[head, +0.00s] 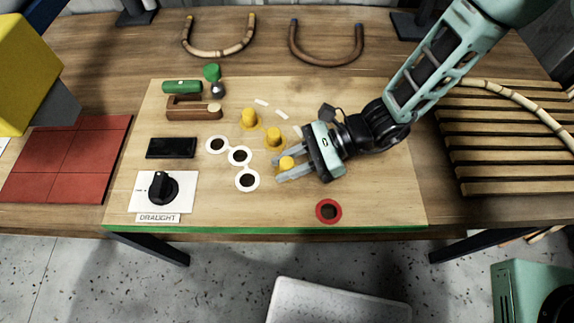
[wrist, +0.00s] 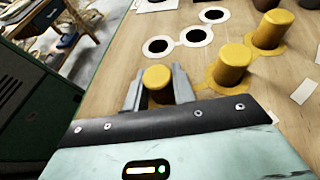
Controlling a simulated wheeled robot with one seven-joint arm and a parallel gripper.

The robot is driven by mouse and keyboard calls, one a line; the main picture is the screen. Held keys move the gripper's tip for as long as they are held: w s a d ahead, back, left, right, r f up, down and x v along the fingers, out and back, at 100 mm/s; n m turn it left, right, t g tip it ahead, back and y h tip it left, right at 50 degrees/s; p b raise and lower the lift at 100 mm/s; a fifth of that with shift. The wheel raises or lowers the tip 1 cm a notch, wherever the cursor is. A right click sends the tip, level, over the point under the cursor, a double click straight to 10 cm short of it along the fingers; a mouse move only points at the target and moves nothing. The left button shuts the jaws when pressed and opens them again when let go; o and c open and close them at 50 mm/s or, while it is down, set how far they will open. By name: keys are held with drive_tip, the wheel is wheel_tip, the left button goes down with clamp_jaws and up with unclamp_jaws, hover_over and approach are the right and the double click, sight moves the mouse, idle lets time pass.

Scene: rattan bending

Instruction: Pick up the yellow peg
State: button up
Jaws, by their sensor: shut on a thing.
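Three yellow pegs show on the light wooden board. One yellow peg (head: 287,163) is between the two grey fingers of my gripper (head: 280,167), which is shut on it. In the wrist view the same peg (wrist: 158,77) shows its round top between the fingertips (wrist: 157,90). Its lower part is hidden by the gripper, so I cannot tell whether it touches the board. The second yellow peg (head: 275,136) and third yellow peg (head: 250,117) stand upright on yellow bases, up and left of my gripper in the head view.
Three white-ringed holes (head: 239,157) lie left of my gripper. A red-ringed hole (head: 328,211) is near the front edge. A black dial (head: 160,187), dark block (head: 171,148), wooden holder (head: 190,112) and green cylinder (head: 182,87) are on the left. A slatted rack (head: 510,150) is at right.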

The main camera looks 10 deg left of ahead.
sight(287, 163)
wheel_tip(287, 163, up, 10)
drive_tip(key=shift+f+b, duration=0.15)
drive_tip(key=shift+b, duration=0.4)
drive_tip(key=shift+r, duration=0.2)
drive_tip(key=shift+s, duration=0.1)
